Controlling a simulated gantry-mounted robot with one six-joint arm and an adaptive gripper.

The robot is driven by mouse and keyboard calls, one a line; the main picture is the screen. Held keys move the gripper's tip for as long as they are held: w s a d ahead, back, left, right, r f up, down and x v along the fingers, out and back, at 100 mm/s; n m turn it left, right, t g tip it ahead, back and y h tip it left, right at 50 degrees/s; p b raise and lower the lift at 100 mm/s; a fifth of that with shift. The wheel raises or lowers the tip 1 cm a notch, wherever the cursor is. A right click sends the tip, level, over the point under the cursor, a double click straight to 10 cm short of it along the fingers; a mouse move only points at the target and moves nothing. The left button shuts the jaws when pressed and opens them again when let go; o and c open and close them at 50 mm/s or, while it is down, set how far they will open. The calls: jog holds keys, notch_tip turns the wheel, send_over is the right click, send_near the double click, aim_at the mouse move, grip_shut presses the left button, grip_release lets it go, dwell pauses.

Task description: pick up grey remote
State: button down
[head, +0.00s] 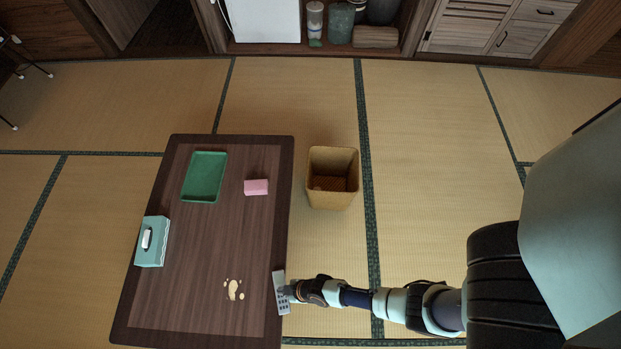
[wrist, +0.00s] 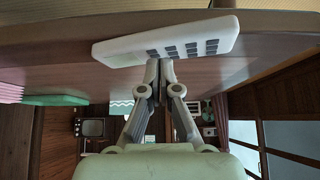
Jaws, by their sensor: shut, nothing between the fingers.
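The grey remote (head: 281,290) lies at the right edge of the dark wooden table (head: 205,270), near its front right corner. In the wrist view the pale remote (wrist: 190,38) shows its rows of dark buttons. My gripper (head: 291,291) is at the right side of the remote, with the arm coming in from the right. In the wrist view the fingertips of my gripper (wrist: 160,68) are together, with nothing between them. They are right by the long edge of the remote; I cannot tell if they touch it.
A wicker bin (head: 333,198) stands on the floor right of the table. The tatami around it is clear.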

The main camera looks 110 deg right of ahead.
jog(key=shift+s+r, duration=0.1)
jog(key=shift+r, duration=0.05)
jog(key=s+a+b, duration=0.2)
jog(key=s+a, duration=0.2)
jog(key=s, duration=0.7)
jog(key=shift+s, duration=0.35)
jog(key=shift+c, duration=2.3)
grip_release()
jog(key=shift+r, duration=0.1)
